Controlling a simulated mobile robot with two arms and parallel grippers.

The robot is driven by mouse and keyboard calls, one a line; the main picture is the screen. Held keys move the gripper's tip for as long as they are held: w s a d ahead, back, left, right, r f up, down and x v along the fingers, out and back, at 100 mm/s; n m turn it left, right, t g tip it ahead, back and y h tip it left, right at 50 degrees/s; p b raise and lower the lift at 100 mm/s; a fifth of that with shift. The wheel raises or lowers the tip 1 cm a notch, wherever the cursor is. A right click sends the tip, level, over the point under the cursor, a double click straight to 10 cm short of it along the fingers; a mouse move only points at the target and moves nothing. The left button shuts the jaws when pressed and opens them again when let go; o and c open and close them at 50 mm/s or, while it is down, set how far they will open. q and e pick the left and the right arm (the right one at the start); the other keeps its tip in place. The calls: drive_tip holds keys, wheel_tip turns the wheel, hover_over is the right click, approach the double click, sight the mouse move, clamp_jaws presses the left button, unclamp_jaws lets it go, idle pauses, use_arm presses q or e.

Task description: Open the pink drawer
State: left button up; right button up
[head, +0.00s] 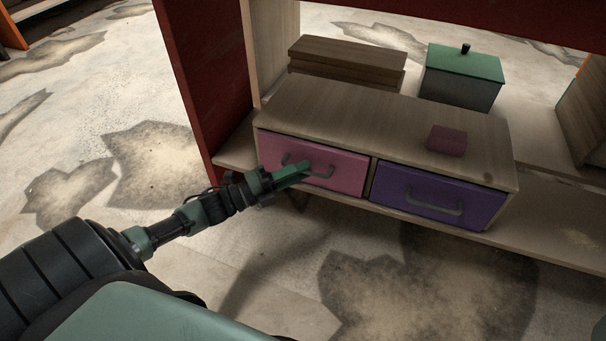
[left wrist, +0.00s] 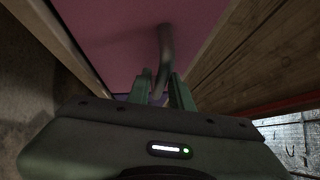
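The pink drawer (head: 338,169) is the left one of two in a low wooden drawer box. Its front looks flush with the box, so it appears closed. Its grey curved handle (head: 325,175) is partly hidden by my left gripper (head: 304,169) in the head view. In the left wrist view, the pink front (left wrist: 135,30) fills the top and the handle (left wrist: 165,45) runs down between the two green fingers of my left gripper (left wrist: 164,88). The fingers stand apart around the handle, and I see no clear grip on it. My right gripper is not in view.
A purple drawer (head: 435,197) is beside the pink one. A small dark pink block (head: 447,140) lies on the wooden box top (head: 375,118). Behind are stacked wooden boards (head: 345,60) and a green-lidded box (head: 463,75). A red shelf upright (head: 205,75) stands at the left.

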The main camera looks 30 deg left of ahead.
use_arm(q)
drive_tip(key=shift+w+d+r, duration=0.1)
drive_tip(key=shift+w+d, duration=0.15)
drive_tip(key=shift+w, duration=0.2)
clamp_jaws()
idle(1.1)
